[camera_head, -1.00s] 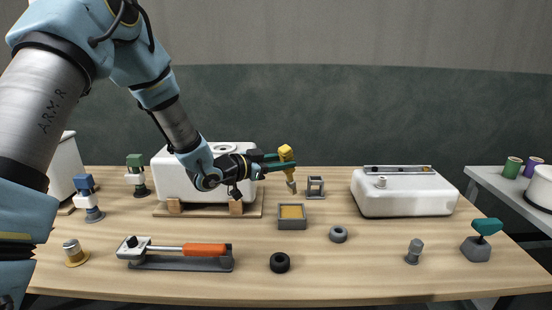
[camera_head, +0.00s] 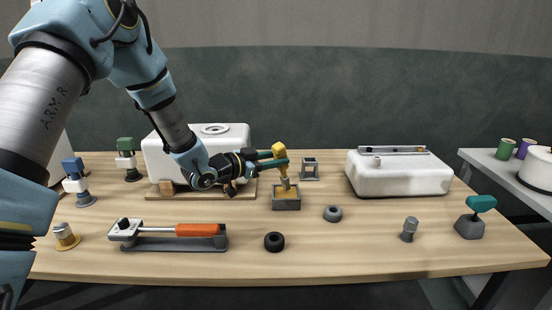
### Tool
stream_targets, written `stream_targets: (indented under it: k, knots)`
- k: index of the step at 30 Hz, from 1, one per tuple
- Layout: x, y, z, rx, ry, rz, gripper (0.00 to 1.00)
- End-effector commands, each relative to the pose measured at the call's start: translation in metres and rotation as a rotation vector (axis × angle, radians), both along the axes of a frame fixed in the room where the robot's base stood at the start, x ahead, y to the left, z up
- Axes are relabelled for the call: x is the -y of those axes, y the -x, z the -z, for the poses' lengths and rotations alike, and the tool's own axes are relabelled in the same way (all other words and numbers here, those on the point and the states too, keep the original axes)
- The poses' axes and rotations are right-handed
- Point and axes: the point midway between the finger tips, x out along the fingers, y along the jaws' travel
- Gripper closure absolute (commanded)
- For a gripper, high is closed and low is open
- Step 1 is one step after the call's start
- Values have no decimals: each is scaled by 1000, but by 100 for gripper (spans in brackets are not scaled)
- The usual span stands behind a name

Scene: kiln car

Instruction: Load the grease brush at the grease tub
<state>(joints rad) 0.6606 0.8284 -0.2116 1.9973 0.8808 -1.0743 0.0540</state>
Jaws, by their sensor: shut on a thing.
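The grease brush (camera_head: 280,150) has a yellow handle and a grey lower end. My gripper (camera_head: 273,159), with green fingers, is shut on its handle and holds it upright.
A small grey open frame (camera_head: 310,169) stands behind the tub. A white block (camera_head: 400,177) is to the right, another white block (camera_head: 215,140) on a board behind my gripper. A grey ring (camera_head: 332,214), black ring (camera_head: 274,242) and orange-handled tool (camera_head: 198,230) lie in front.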

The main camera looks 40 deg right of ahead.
Motion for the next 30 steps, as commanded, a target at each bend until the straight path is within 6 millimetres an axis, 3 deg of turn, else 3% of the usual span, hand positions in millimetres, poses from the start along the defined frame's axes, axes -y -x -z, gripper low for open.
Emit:
stream_targets:
  k: [30]
  knots:
    - [0, 0, 7, 0, 1, 0, 100]
